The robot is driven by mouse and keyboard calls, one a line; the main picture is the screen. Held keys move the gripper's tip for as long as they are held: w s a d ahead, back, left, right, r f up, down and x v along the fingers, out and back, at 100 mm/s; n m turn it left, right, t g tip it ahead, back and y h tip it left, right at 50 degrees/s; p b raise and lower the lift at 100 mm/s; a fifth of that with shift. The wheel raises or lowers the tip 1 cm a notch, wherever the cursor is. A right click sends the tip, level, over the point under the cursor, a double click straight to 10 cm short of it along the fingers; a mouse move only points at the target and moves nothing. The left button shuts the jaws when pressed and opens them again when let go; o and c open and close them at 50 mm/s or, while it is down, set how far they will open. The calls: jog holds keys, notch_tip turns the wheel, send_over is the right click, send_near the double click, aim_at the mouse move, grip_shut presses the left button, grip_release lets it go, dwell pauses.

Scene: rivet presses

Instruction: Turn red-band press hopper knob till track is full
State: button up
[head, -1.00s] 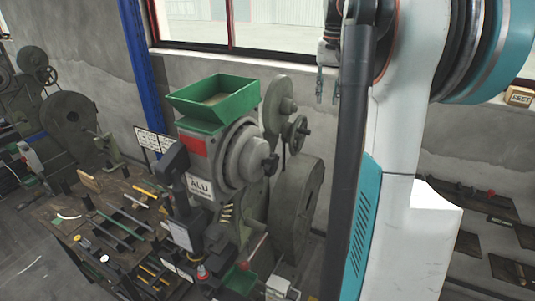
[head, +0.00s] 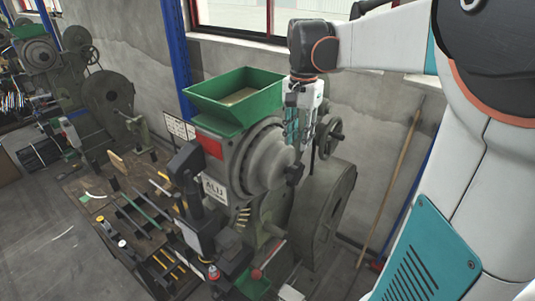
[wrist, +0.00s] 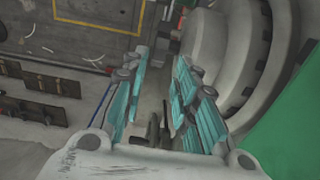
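The press with the red band (head: 213,148) stands mid-view under a green hopper (head: 236,98). Its round grey hopper drum (head: 262,158) faces right, with a small dark knob (head: 295,173) at its centre. My gripper (head: 298,145) points down just above the knob, beside the drum, apart from it as far as I can tell. In the wrist view my gripper's teal-padded fingers (wrist: 160,58) are apart, with the stepped drum (wrist: 228,55) to their right. Several brass-coloured pieces (head: 243,216) show low on the press front; I cannot tell how full the track is.
A large flywheel (head: 325,210) and a handwheel (head: 331,137) sit right of the drum. A workbench (head: 95,185) with tools lies left. Another press (head: 107,98) stands at the back left. A wooden pole (head: 392,180) leans on the wall at right.

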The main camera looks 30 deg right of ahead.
aim_at(297, 164)
notch_tip(297, 164, down, 12)
jog(key=shift+f+p, duration=0.2)
jog(key=shift+p, duration=0.45)
grip_shut()
